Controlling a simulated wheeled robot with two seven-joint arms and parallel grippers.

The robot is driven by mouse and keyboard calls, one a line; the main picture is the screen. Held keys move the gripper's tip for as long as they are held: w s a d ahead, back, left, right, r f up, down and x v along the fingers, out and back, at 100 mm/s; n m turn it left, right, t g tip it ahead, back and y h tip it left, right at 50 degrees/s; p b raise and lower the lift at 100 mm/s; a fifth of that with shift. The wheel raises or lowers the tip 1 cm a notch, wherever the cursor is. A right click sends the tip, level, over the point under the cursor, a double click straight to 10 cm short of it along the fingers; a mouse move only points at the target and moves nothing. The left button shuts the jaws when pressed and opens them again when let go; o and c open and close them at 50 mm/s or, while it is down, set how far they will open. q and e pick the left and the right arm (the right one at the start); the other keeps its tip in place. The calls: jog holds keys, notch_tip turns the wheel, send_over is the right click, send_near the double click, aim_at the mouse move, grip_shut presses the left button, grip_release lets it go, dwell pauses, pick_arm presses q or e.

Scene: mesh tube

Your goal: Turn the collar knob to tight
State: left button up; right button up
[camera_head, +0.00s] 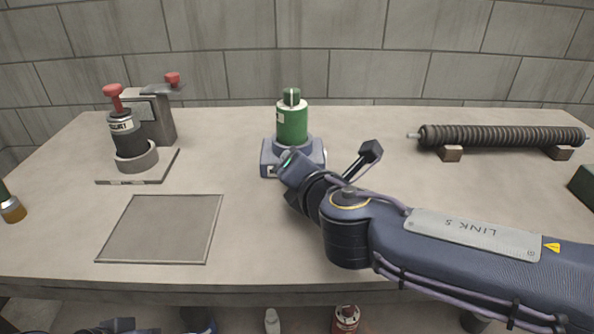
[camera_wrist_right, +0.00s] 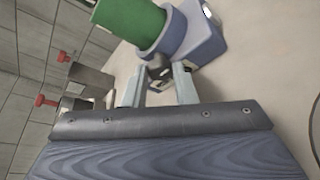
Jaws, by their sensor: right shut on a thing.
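A green cylinder (camera_head: 292,124) with a dark green slotted cap stands upright in a blue-grey collar and base (camera_head: 268,158) at the middle of the table. The cylinder (camera_wrist_right: 130,16) and collar (camera_wrist_right: 172,34) also show in the right wrist view. My right gripper (camera_head: 288,160) reaches the front of the collar from the right. In the wrist view its two fingers (camera_wrist_right: 160,82) are on either side of a small dark knob (camera_wrist_right: 159,70) on the collar, shut on it. The head view hides the knob behind the gripper. Any tight mark is not readable. My left gripper is not in view.
A red-knobbed black device (camera_head: 124,138) stands on a plate at the left, with a grey block (camera_head: 158,118) behind it. A flat square panel (camera_head: 160,228) lies front left. A ribbed tube (camera_head: 500,136) rests on wooden blocks at the right.

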jog(key=shift+f, duration=0.1)
jog(key=o, duration=1)
jog(key=p+v, duration=0.2)
jog(key=v, duration=0.5)
jog(key=shift+s+r, duration=0.2)
jog(key=shift+s+d, duration=0.1)
jog(key=shift+s, duration=0.1)
